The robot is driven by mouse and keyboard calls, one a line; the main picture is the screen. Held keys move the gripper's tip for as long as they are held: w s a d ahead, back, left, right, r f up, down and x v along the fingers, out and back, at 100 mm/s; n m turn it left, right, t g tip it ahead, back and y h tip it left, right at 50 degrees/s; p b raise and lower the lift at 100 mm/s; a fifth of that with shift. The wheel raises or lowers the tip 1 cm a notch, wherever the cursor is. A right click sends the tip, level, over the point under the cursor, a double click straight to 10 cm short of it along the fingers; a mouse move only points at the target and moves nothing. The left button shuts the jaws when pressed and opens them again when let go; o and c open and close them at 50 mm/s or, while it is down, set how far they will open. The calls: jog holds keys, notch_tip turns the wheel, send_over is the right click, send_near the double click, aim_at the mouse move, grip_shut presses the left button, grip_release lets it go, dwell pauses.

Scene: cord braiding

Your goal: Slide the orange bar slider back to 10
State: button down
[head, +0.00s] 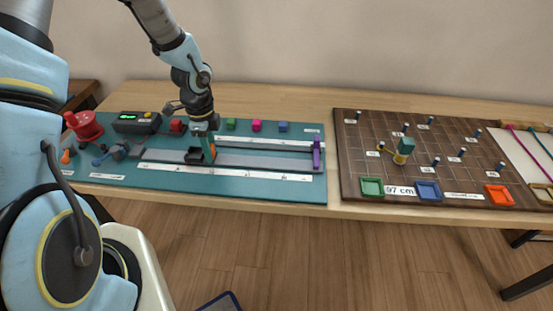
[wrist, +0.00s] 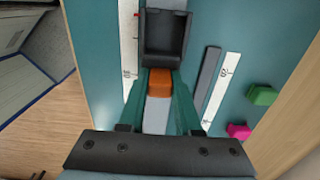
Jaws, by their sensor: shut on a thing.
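The orange bar slider (head: 212,148) is on the grey rail (head: 265,161) of the teal board, toward the rail's left part. It also shows in the wrist view (wrist: 160,82), between my two green fingers. My gripper (head: 206,158) points down over the rail and is shut on the slider. A black open-topped holder (head: 194,156) sits just left of the slider; it also shows in the wrist view (wrist: 165,38). My fingers partly hide the slider.
A purple upright (head: 317,152) stands at the rail's right end. Green (head: 232,124), magenta (head: 256,125) and blue (head: 283,127) blocks line the back. A red spool-like device (head: 84,125) and a green-display box (head: 136,122) are at left. The rail right of my gripper looks clear.

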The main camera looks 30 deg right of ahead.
aim_at(172, 155)
jog(key=w+a+p, duration=0.1)
jog(key=w+a, duration=0.1)
jog(key=w+a+p, duration=0.2)
jog(key=a, duration=0.1)
jog(key=w+a+p, duration=0.1)
jog(key=w+a, duration=0.2)
jog(key=shift+a+r, duration=0.15)
jog(key=shift+a, duration=0.05)
jog(key=shift+w+a+p, duration=0.35)
jog(key=shift+w+a, duration=0.1)
jog(key=shift+a, duration=0.15)
jog(key=c, duration=0.6)
grip_release()
jog(key=shift+c, duration=0.2)
jog(key=shift+r+p, duration=0.55)
jog(key=shift+r, duration=2.85)
